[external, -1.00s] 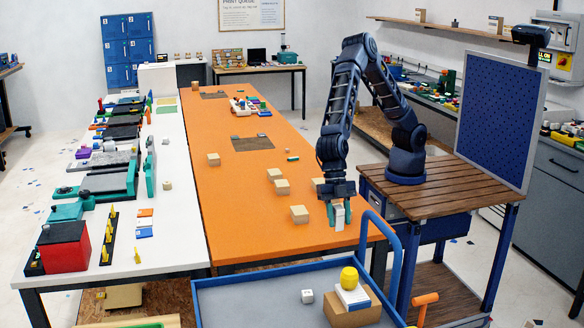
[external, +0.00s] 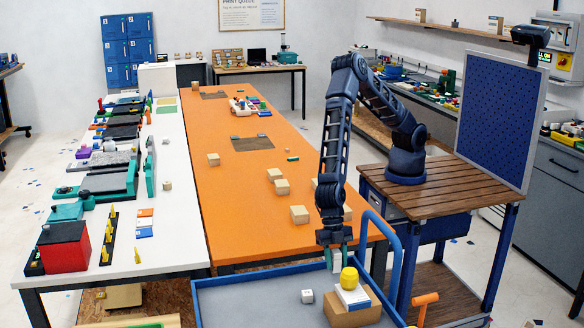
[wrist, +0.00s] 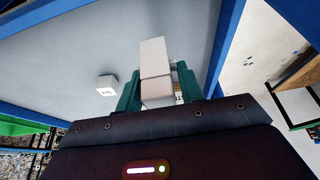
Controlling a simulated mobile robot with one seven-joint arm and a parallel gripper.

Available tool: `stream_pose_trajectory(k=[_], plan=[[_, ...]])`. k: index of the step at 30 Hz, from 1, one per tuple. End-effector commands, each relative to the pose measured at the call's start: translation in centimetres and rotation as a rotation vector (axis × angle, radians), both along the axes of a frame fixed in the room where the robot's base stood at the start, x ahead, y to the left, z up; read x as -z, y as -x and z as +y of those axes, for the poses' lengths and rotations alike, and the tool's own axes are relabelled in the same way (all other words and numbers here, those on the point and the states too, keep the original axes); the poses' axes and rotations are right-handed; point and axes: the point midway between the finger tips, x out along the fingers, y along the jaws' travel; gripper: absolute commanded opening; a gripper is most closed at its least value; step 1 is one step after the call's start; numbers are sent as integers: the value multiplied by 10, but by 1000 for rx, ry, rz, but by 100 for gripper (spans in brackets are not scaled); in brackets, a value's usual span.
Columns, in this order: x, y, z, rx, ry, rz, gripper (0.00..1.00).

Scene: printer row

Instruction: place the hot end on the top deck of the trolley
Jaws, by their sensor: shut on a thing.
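My gripper (external: 336,255) is over the far edge of the blue trolley, pointing down. In the wrist view its two green fingers (wrist: 158,84) are shut on a pale grey blocky thing, which I take as the hot end (wrist: 154,58). It also shows as a pale piece between the fingers in the external view (external: 336,266). The trolley's top deck (external: 250,298) is a grey surface with a blue rim, and it fills much of the wrist view (wrist: 65,60). The gap between the held piece and the deck is hard to judge.
On the deck stand a small white marked cube (external: 307,296) and a cardboard box (external: 352,312) carrying a white box (external: 352,295) and a yellow round thing (external: 349,277). The deck's left part is clear. A blue handle (external: 392,255) rises at the right. The orange table (external: 235,215) lies behind.

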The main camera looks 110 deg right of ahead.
Motion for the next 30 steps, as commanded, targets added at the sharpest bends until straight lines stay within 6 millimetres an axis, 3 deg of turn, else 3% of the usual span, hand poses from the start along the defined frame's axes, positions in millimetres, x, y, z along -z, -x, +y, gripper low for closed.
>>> stream_pose_trajectory(k=[7,19,20,22,23,30], plan=[[32,1,1,0,0,1,14],[37,1,0,0,1,1,14],[37,0,0,0,1,1,41],[37,0,0,0,1,1,55],[37,0,0,0,1,1,59],[37,0,0,0,1,1,59]])
